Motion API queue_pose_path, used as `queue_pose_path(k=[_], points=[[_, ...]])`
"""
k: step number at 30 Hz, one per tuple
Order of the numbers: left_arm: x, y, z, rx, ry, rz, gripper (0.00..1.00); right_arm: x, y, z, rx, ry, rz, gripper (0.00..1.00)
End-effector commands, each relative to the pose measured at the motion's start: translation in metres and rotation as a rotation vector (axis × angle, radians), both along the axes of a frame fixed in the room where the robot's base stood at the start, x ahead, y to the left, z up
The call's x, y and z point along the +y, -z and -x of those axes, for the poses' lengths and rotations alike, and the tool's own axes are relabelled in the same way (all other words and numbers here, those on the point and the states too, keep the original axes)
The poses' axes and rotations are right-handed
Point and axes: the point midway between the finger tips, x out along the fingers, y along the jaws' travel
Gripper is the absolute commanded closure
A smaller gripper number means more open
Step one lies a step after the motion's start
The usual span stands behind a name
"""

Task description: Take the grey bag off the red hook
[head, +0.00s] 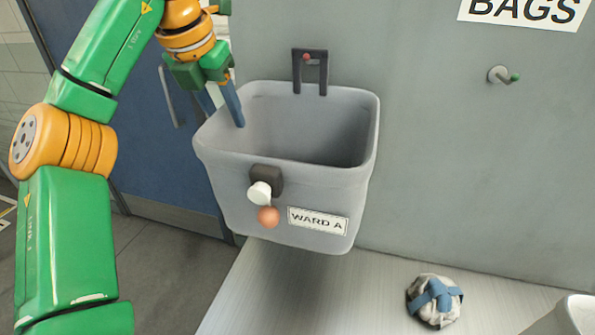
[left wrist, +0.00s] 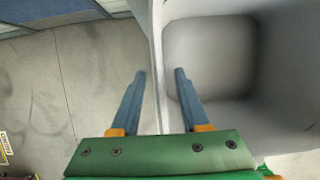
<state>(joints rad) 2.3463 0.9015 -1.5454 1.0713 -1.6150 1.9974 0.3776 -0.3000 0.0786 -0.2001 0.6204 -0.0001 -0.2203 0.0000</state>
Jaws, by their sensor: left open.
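The grey bag (head: 335,190), an open-topped box shape labelled "WARD A", hangs against the wall. Its dark strap loop (head: 323,75) is around the red-tipped hook (head: 306,57). My left gripper (head: 226,112) is open at the bag's left rim. One finger is inside the bag and the other is outside it. In the left wrist view, the bag's wall (left wrist: 155,30) runs between the two spread fingers of my left gripper (left wrist: 159,75), with gaps beside it. The bag's visible inside looks empty. My right gripper is not in view.
A green-tipped hook (head: 513,77) at right is bare. Below is a pale bench (head: 330,295) with a cloth bundle tied in blue (head: 435,300) and a white container (head: 570,320) at its right. A blue door (head: 125,120) stands at left.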

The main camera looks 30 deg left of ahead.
Motion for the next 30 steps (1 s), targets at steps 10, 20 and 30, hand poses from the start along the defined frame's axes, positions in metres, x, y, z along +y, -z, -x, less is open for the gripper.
queue_pose_path(k=[10,20,30], points=[[0.003,0.025,-0.01,-0.001,-0.001,-0.001,0.55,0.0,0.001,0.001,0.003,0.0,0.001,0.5],[0.003,0.024,-0.01,-0.001,-0.001,-0.001,1.0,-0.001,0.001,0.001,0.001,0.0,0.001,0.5],[0.003,0.024,-0.01,-0.001,-0.001,0.0,1.0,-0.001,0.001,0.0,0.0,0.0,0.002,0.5]])
